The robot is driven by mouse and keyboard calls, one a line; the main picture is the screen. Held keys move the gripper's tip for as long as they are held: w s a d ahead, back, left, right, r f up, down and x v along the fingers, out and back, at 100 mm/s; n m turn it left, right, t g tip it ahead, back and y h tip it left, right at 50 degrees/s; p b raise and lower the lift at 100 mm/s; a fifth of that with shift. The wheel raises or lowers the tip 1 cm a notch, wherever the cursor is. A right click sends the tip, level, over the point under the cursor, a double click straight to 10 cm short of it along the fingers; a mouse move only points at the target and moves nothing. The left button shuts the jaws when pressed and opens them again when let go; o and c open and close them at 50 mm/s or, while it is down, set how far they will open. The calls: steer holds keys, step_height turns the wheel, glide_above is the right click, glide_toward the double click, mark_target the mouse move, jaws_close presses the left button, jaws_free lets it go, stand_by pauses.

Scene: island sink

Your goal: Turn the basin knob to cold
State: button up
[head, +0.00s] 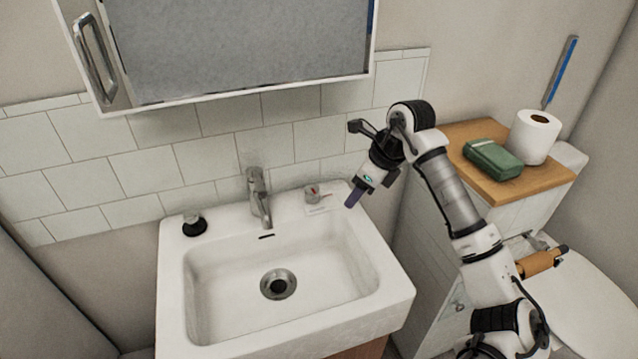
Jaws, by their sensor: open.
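The white basin (205,285) has a metal faucet (257,192) at the middle of its back rim. A small metal knob (313,192) with a reddish mark on top stands on the back rim, right of the faucet. My gripper (351,204) is open and points down over the right back corner of the basin. It is to the right of the small knob and apart from it. Its jaws look empty. The faucet's lever is at its top. The cold and hot markings are too small to read.
A black-based item (194,224) stands on the left back rim. A mirror cabinet (240,50) hangs above the tiled wall. A wooden shelf (540,180) at right holds a green box (492,158) and a paper roll (534,136). A toilet (590,300) is below it. The basin bowl is clear.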

steer(key=p, duration=0.3)
glide_above(313, 189)
steer(key=s+d, duration=0.2)
steer(key=shift+w+r, duration=0.2)
steer(key=shift+w, duration=0.05)
steer(key=p+x, duration=0.1)
steer(key=x, duration=0.3)
steer(key=shift+w, duration=0.1)
steer(key=shift+w+a+f, duration=0.1)
steer(key=shift+a+f, duration=0.05)
steer(key=shift+f, duration=0.55)
steer(key=shift+c, duration=0.4)
steer(key=c, duration=0.9)
steer(key=shift+f+b, duration=0.1)
steer(key=shift+b, duration=0.2)
steer(key=shift+m+h+b, duration=0.3)
steer(key=shift+m, duration=0.4)
